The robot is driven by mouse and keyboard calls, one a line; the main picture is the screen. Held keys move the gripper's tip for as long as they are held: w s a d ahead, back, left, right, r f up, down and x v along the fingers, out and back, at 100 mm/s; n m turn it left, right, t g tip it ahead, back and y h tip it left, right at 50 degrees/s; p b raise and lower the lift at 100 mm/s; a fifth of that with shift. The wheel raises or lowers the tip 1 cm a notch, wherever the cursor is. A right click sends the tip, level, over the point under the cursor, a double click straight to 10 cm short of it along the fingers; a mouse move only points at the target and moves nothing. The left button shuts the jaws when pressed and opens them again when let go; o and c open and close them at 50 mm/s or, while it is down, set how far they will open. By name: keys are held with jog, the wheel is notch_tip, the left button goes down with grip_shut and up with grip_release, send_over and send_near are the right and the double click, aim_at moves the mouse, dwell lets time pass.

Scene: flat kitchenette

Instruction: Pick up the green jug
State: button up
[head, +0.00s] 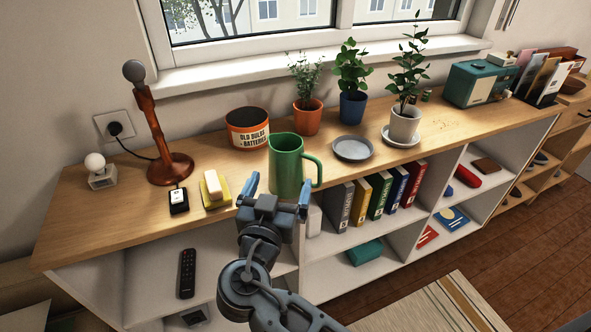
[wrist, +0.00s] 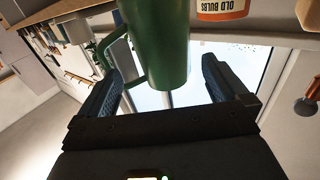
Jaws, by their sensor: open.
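The green jug (head: 287,164) stands upright near the front edge of the wooden shelf top, its handle on the right. My gripper (head: 278,190) is open in front of the jug, with one blue finger towards each side of it in the head view. In the wrist view the jug (wrist: 160,45) appears upside down between and beyond the two open fingers (wrist: 172,85), its handle on the left. I cannot tell whether either finger touches it. The lower front of the jug is partly hidden by my gripper in the head view.
A lamp (head: 160,130) and potted plants (head: 308,115) stand farther off. Below are open shelves with binders (head: 378,194).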

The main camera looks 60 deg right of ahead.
aim_at(282, 172)
jog(key=x, duration=0.2)
jog(key=shift+d+r+p, duration=0.15)
jog(key=shift+d+p, duration=0.1)
jog(key=shift+p, duration=0.15)
jog(key=p+x, duration=0.1)
jog(key=x, duration=0.1)
jog(key=p+x, duration=0.1)
jog(key=x, duration=0.1)
jog(key=shift+w, duration=0.3)
jog(key=shift+w+d, duration=0.2)
jog(key=shift+d, duration=0.3)
jog(key=shift+c, duration=0.4)
jog(key=c, duration=1.2)
jog(key=shift+c, duration=0.2)
